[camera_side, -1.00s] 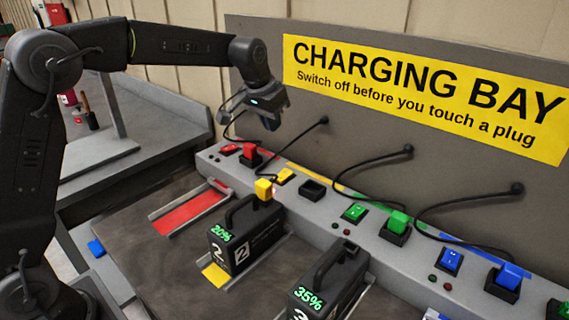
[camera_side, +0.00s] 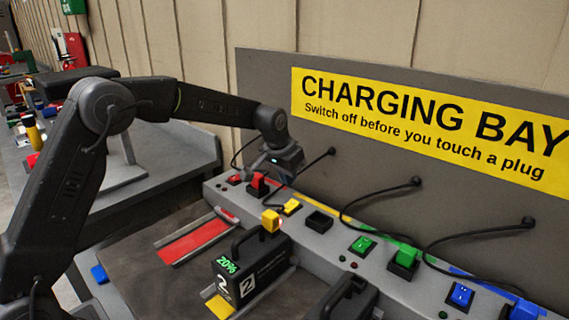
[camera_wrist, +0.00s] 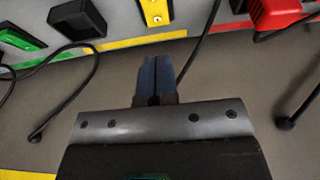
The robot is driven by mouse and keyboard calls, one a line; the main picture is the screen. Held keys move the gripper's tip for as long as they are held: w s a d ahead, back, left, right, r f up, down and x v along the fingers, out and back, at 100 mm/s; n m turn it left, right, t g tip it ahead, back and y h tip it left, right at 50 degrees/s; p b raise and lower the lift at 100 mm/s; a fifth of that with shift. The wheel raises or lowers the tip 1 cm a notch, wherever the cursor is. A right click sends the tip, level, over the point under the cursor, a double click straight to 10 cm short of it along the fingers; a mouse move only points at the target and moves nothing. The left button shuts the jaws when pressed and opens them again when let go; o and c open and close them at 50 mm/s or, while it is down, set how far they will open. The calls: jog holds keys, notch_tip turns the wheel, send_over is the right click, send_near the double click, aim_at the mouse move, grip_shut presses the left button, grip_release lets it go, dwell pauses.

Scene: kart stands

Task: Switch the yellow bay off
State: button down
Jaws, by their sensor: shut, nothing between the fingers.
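The yellow rocker switch (camera_side: 291,206) sits on the grey charging strip, right of the red plug. It also shows at the top of the wrist view (camera_wrist: 154,12). I cannot tell which way it is tipped. The yellow plug (camera_side: 271,220) is at the handle of battery 2 (camera_side: 252,264), with a small reddish glow beside it. A dark empty socket (camera_side: 319,221) lies right of the yellow switch. My gripper (camera_wrist: 155,62) is shut and empty, its blue-grey fingertips a little short of the yellow switch in the wrist view. In the side view the fingertips are hard to make out.
The red plug (camera_side: 257,183) stands close to my gripper. Green (camera_side: 363,246) and blue (camera_side: 461,295) switches follow along the strip to the right. Black cables hang from the back panel (camera_side: 262,95). The red bay (camera_side: 194,242) is empty.

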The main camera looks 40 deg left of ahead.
aim_at(290, 205)
jog(key=x, duration=0.6)
jog(key=shift+s+f, duration=0.3)
jog(key=shift+s, duration=0.05)
jog(key=shift+w+f, duration=0.25)
jog(key=shift+f, duration=0.2)
jog(key=shift+s+f, duration=0.15)
jog(key=shift+s, duration=0.8)
